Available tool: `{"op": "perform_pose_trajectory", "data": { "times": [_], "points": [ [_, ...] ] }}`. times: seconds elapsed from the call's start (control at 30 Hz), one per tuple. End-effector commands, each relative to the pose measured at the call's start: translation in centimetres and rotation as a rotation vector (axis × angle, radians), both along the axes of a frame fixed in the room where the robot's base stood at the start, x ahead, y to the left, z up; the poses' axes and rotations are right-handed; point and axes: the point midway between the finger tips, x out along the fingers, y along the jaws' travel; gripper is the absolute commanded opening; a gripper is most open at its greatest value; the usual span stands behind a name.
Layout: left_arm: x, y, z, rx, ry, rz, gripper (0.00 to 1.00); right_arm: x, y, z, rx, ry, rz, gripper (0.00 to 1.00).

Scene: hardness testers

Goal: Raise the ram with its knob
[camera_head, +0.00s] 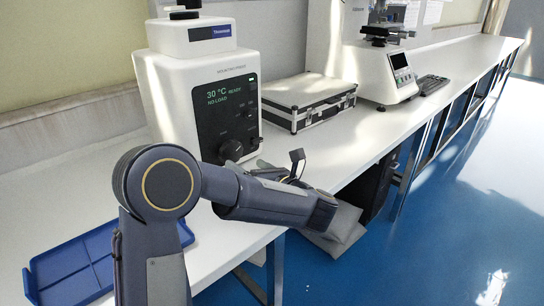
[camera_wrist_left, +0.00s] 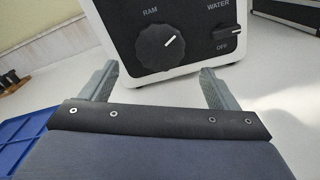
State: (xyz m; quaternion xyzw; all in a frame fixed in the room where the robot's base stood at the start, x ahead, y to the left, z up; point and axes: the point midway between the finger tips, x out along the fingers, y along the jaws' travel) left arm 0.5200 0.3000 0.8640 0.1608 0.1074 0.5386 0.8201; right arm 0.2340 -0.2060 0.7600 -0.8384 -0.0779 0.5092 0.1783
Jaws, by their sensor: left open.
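The tester (camera_head: 195,95) is a white machine with a black front panel, and its display (camera_head: 225,97) reads 30 °C, READY, NO LOAD. The round black RAM knob (camera_head: 231,150) is low on the panel. In the left wrist view the RAM knob (camera_wrist_left: 158,47) has a white mark pointing up and right. My left gripper (camera_wrist_left: 158,78) is open and empty, with one finger on each side of the knob's line. The fingers look short of the knob, with bare bench between. In the head view my forearm hides most of this gripper. My right gripper is not in view.
A black WATER knob (camera_wrist_left: 229,32) is right of the RAM knob. A silver-edged case (camera_head: 308,100) stands right of the tester. A blue tray (camera_head: 75,262) lies at the front left. Another machine (camera_head: 385,72) and a keyboard (camera_head: 433,84) stand farther along the white bench (camera_head: 375,132).

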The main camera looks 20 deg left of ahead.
Motion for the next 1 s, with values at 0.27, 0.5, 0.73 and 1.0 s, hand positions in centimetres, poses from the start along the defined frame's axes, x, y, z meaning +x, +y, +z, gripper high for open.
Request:
{"op": "perform_pose_trajectory", "data": {
  "times": [0.27, 0.5, 0.73, 1.0],
  "points": [
    [0.5, 3.1, 0.1, 0.003, -0.002, 0.020, 0.82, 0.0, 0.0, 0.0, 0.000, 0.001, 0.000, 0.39],
    [2.0, 6.5, 0.1, 0.003, -0.002, 0.019, 0.82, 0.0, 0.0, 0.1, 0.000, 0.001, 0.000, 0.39],
    [2.7, 7.9, 0.1, 0.003, -0.002, 0.016, 0.82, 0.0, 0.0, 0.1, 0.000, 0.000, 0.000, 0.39],
    [2.7, 8.0, 0.1, 0.003, -0.001, 0.016, 0.78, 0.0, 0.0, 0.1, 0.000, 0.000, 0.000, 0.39]
  ]
}}
